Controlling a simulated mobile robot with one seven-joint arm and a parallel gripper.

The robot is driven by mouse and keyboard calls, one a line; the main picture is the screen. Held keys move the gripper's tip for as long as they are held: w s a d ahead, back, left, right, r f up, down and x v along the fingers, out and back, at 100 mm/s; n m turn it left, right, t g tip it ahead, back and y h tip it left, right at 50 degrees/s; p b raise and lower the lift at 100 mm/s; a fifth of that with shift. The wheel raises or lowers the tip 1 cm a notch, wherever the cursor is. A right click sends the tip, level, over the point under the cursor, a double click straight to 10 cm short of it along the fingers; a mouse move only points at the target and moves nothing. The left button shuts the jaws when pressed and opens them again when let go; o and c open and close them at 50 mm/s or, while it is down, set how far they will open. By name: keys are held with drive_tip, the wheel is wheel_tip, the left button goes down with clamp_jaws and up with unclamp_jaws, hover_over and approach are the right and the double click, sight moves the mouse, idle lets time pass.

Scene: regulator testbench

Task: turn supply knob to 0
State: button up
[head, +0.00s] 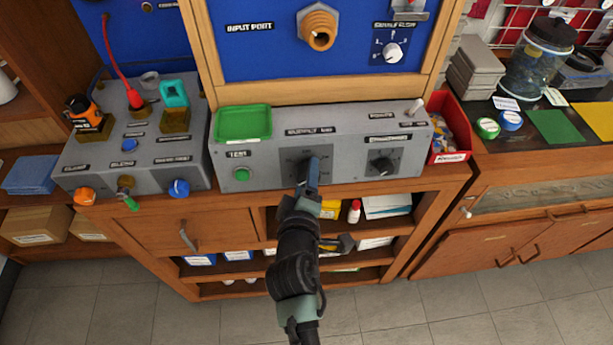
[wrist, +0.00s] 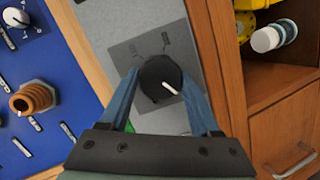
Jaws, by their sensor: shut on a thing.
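The supply knob (wrist: 154,72) is a round black knob with a white pointer line, on a grey plate of the bench panel. In the wrist view its pointer points to the lower right. The scale marks around it are too small to read. My gripper (wrist: 160,80) has one blue finger on each side of the knob and is shut on it. In the head view my gripper (head: 308,164) reaches the panel under the supply label (head: 310,131) and hides most of the knob. The grey panel box (head: 268,171) stands on the wooden bench.
A second black knob (head: 383,166) sits to the right on the same panel, and a green button (head: 242,174) to the left. A green tray (head: 243,122) lies on top. A red bin (head: 450,130) stands at the right end. Open shelves lie below.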

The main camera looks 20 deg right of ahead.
drive_tip(key=o, duration=1.4)
drive_tip(key=b+v, duration=0.1)
drive_tip(key=v, duration=1.2)
drive_tip(key=w+a+r+m+t+y+p, duration=0.1)
drive_tip(key=w+a+r+m+t, duration=0.15)
drive_tip(key=r, duration=0.75)
drive_tip(key=w+a+r+m+t+p, duration=0.1)
drive_tip(key=w+r+t, duration=0.15)
drive_tip(key=r, duration=0.75)
drive_tip(key=w+a+r+m+t+y, duration=0.1)
drive_tip(key=w+r+m+t, duration=0.15)
drive_tip(key=r, duration=0.85)
drive_tip(key=s+a+r+t+y, duration=0.1)
drive_tip(key=s+r+t, duration=0.1)
drive_tip(key=r, duration=0.6)
drive_tip(key=s+a+r+m+t+y+p, duration=0.1)
drive_tip(key=s+a+r+t+y, duration=0.1)
drive_tip(key=r, duration=0.6)
drive_tip(key=s+a+r+m+t+y+p, duration=0.1)
drive_tip(key=s+r, duration=0.3)
drive_tip(key=r, duration=0.4)
drive_tip(key=shift+s+a+r+t+y, duration=0.2)
drive_tip(key=shift+a+r+t+y, duration=0.2)
drive_tip(key=shift+a+t, duration=0.4)
